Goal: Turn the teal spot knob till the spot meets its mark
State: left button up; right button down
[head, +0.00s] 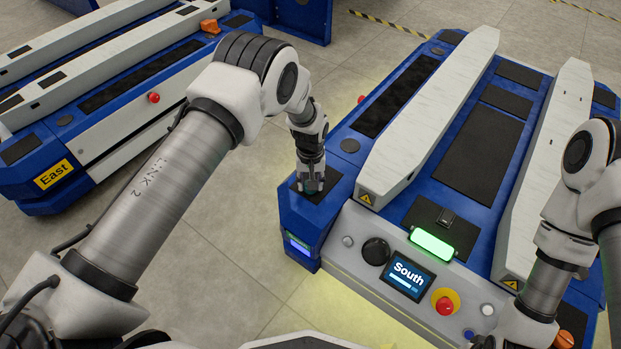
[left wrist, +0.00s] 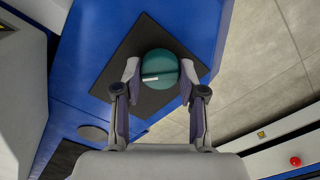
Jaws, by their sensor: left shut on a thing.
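The teal spot knob (left wrist: 160,62) is round, with a short white line on its top pointing left in the left wrist view. It sits on a black pad (left wrist: 130,62) at the corner of the blue South cart (head: 480,150). My left gripper (left wrist: 160,76) is shut on the knob, one finger on each side. In the head view the left gripper (head: 311,182) hangs down over the knob, mostly hiding it. My right gripper (head: 484,342) is only partly in view at the bottom edge, and its fingers cannot be made out. I cannot make out a spot or mark.
The South cart's front panel has a black knob (head: 376,251), a lit screen (head: 408,275), a red stop button (head: 445,302) and a green lamp (head: 432,245). Yellowish light lies on the floor (head: 345,318) beside it. The East cart (head: 120,110) stands left, with bare floor between.

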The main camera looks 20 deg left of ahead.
pick_arm(q)
jog(key=shift+n, duration=0.6)
jog(key=o, duration=1.1)
jog(key=shift+f, duration=0.1)
jog(key=shift+o, duration=0.2)
notch_tip(320, 180, up, 12)
